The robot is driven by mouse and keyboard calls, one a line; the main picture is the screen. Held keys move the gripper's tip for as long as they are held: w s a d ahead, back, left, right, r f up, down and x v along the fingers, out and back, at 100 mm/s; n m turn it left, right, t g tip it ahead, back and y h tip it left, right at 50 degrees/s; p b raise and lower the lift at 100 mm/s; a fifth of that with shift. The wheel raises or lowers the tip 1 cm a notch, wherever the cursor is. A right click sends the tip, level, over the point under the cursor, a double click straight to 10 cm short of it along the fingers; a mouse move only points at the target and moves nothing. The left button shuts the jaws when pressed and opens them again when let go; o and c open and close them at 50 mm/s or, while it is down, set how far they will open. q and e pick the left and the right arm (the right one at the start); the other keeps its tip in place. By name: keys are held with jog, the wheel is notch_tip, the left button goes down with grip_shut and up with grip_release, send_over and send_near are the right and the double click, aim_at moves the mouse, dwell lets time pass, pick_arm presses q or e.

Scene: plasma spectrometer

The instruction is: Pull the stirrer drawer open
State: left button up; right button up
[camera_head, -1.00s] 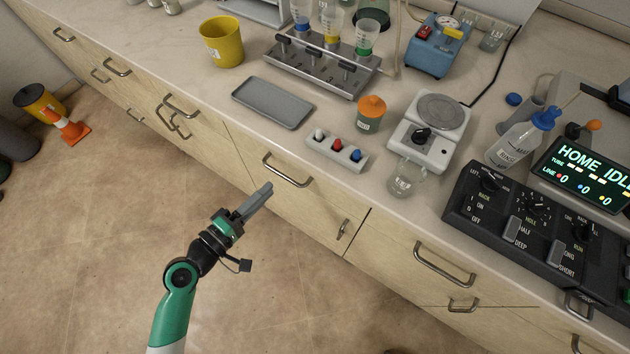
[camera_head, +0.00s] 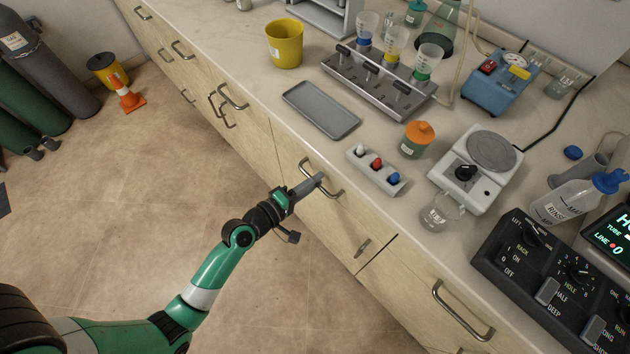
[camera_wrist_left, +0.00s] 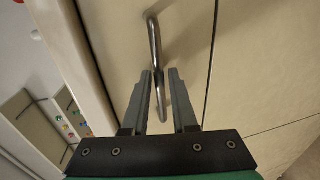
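The drawer front (camera_head: 350,208) at my left gripper is pale wood and sits flush with the cabinet, closed. Its curved metal bar handle (camera_head: 334,192) also shows in the left wrist view (camera_wrist_left: 154,45). My left gripper (camera_head: 318,180) is at this handle. In the left wrist view its two grey fingers (camera_wrist_left: 161,78) are apart, with the handle bar running between them. I cannot tell whether either finger touches the bar. The white stirrer (camera_head: 474,170) with a round grey plate and black knob stands on the counter, right of this drawer. My right gripper is not in view.
On the counter near the drawer's edge are a grey tray (camera_head: 321,109), a knob block (camera_head: 376,169), an orange-capped jar (camera_head: 417,139) and a glass beaker (camera_head: 441,211). Another drawer handle (camera_head: 461,312) is to the right. The floor (camera_head: 130,210) before the cabinets is clear.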

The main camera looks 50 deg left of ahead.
pick_arm(q)
jog(key=shift+w, duration=0.25)
grip_shut()
dwell(1.3)
